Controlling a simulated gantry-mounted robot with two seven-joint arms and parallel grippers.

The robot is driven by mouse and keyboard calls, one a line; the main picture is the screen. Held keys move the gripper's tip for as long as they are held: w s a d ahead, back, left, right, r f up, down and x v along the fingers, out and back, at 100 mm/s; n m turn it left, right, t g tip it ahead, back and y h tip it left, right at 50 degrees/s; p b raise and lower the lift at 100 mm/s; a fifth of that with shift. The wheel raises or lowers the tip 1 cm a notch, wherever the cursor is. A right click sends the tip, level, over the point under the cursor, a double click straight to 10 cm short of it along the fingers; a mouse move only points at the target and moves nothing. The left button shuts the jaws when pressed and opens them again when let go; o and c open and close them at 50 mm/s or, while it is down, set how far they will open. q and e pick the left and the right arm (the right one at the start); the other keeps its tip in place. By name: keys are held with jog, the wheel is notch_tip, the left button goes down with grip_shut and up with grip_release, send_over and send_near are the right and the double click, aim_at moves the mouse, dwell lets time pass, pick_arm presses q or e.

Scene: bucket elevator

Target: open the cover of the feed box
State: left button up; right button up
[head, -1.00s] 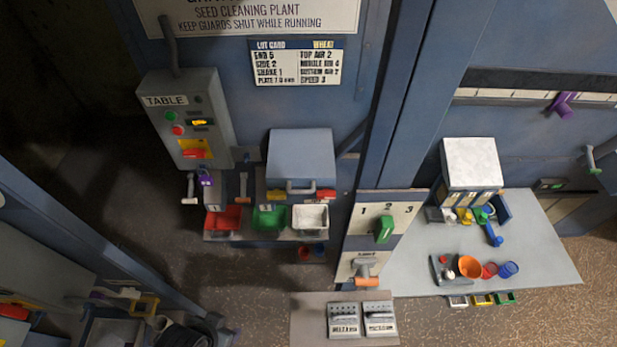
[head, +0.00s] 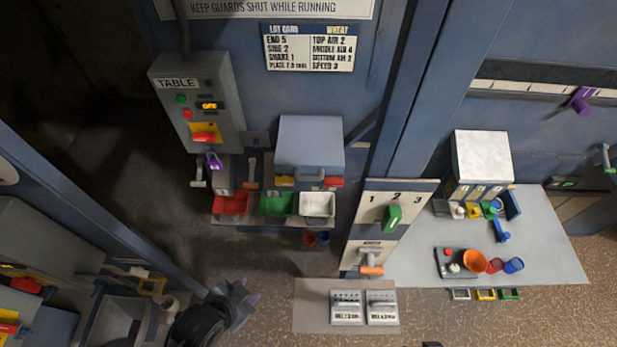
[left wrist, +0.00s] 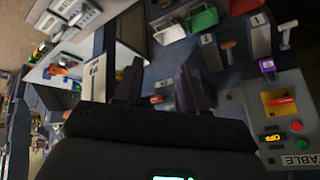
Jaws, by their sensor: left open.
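A blue-grey box with a sloping lid (head: 310,143) stands against the blue machine wall in the head view. Its lid looks down, with a grey bar handle (head: 308,173) along its front edge. I take it for the feed box; no label on it is readable. My left gripper (head: 243,297) is low in the head view, below and left of the box, apart from it. In the left wrist view its two dark fingers (left wrist: 160,88) are spread with nothing held between them. A red part (left wrist: 160,100) shows beyond the gap. My right gripper does not show clearly.
Red, green and white bins (head: 317,205) sit in front of the box. A TABLE control panel (head: 201,110) with a purple padlock (head: 214,161) is left of it. A numbered switch board (head: 388,214) and grey worktable (head: 535,250) stand right.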

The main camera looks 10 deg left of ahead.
pick_arm(q)
jog(key=w+d+f+m+t+h+b, duration=0.45)
jog(key=w+f+m+b, duration=0.3)
jog(key=w, duration=0.25)
jog(key=m+t+h+b, duration=0.2)
jog(key=m+h+b, duration=0.2)
jog(key=m+b, duration=0.75)
send_near(308, 179)
jog(key=n+b, duration=0.2)
jog(key=b, duration=0.1)
jog(key=shift+y, duration=0.25)
jog(key=x, duration=1)
jog(key=shift+w+f+p, duration=0.15)
jog(key=shift+w+p, duration=0.05)
jog(key=shift+p, duration=0.15)
jog(key=shift+a, duration=0.1)
grip_shut()
